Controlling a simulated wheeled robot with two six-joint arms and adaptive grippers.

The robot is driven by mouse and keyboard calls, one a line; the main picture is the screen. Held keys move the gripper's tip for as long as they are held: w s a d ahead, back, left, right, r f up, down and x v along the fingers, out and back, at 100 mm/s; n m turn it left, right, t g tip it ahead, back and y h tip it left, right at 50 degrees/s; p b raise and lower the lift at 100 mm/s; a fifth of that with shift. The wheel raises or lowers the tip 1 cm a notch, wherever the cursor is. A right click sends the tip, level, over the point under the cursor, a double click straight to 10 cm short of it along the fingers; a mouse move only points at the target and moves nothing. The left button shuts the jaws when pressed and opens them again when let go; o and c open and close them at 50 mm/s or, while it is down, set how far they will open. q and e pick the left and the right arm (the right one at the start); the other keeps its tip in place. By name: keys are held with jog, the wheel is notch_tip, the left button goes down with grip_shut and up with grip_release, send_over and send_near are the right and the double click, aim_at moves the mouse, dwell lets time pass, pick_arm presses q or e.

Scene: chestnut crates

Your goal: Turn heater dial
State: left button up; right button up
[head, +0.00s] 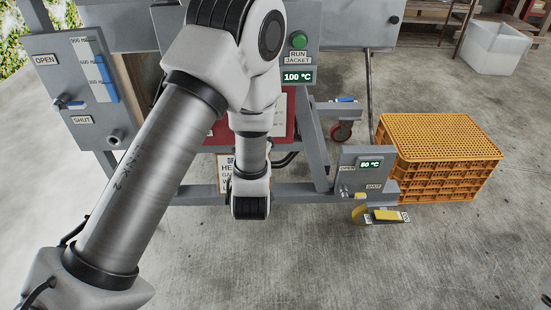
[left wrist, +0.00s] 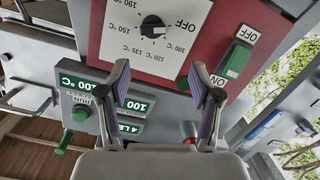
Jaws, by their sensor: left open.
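The heater dial (left wrist: 153,27) is a black round knob on a white scale plate (left wrist: 118,42) marked in degrees and OFF, upside down in the left wrist view. A pale mark shows on the knob; I cannot tell exactly which number it points at. The plate sits on a red panel (left wrist: 222,22). My left gripper (left wrist: 160,82) is open and empty, its two fingers pointing at the panel below the dial in the picture, apart from the knob. In the head view the red panel (head: 290,110) is mostly behind my left arm, which hides the dial and gripper. My right gripper is not in view.
A green switch (left wrist: 236,60) with an OFF label is beside the dial. Green buttons and displays reading 100 °C (head: 298,77) are close by. A grey frame, a valve box reading 50 °C (head: 369,165) and orange crates (head: 440,150) stand right. The front floor is clear.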

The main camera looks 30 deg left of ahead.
pick_arm(q)
jog(key=w+a+f+t+b, duration=0.1)
jog(key=w+a+f+b, duration=0.1)
jog(key=w+b, duration=0.6)
jog(key=shift+w+a+f+n, duration=0.15)
jog(key=shift+w+a+n, duration=0.2)
jog(key=shift+a, duration=0.5)
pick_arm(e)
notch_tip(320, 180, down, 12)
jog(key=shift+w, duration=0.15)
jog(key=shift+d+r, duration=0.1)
pick_arm(q)
jog(key=shift+s, duration=0.1)
jog(key=c, duration=1.2)
